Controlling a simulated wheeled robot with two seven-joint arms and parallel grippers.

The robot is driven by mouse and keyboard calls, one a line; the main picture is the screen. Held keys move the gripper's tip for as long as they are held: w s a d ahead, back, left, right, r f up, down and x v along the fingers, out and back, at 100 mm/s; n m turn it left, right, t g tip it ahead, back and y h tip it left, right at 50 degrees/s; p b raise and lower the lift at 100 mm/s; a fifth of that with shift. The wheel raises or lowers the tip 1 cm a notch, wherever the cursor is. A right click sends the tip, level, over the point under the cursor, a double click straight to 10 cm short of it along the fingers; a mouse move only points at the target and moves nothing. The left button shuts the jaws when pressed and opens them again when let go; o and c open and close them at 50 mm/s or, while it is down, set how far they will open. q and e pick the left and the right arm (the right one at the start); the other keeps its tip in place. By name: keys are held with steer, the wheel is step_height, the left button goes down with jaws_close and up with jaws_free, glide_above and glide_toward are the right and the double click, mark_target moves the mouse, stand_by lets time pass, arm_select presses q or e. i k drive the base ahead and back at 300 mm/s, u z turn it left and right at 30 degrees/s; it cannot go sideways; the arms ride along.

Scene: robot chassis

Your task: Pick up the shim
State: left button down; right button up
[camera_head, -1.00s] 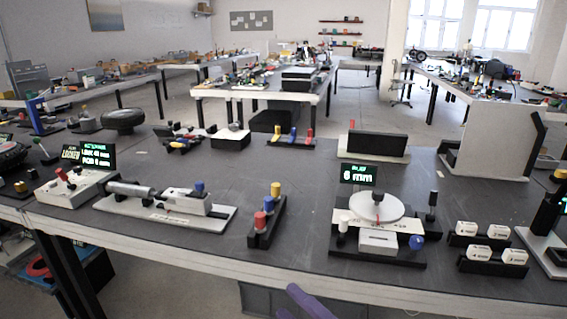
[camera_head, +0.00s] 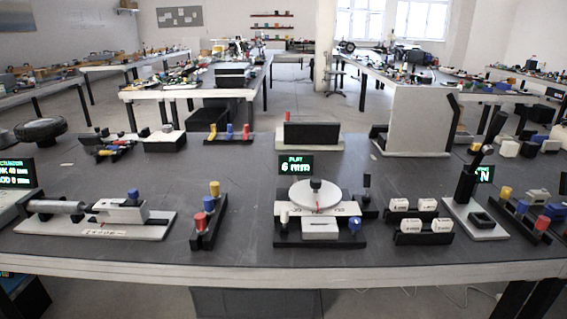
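Several small white labelled blocks, which look like the shims, sit in two black holders right of centre. Two blocks, including one at the back left (camera_head: 399,204), are in the rear row. Two more, including one at the front right (camera_head: 442,225), are in the front row. Their labels are too small to read surely. Left of them stands a fixture with a round white plate (camera_head: 314,194) and a display (camera_head: 296,166) reading "PLAY 6 mm". A white block (camera_head: 320,228) sits at the fixture's front. Neither of my grippers is in view.
A rack with red, blue and yellow knobs (camera_head: 208,217) and a cylinder fixture (camera_head: 97,218) stand to the left. A black upright tool on a white base (camera_head: 468,190) stands right of the blocks. The table's front strip (camera_head: 300,255) is clear.

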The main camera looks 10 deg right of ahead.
mark_target(396, 204)
steer(key=z, duration=1.3)
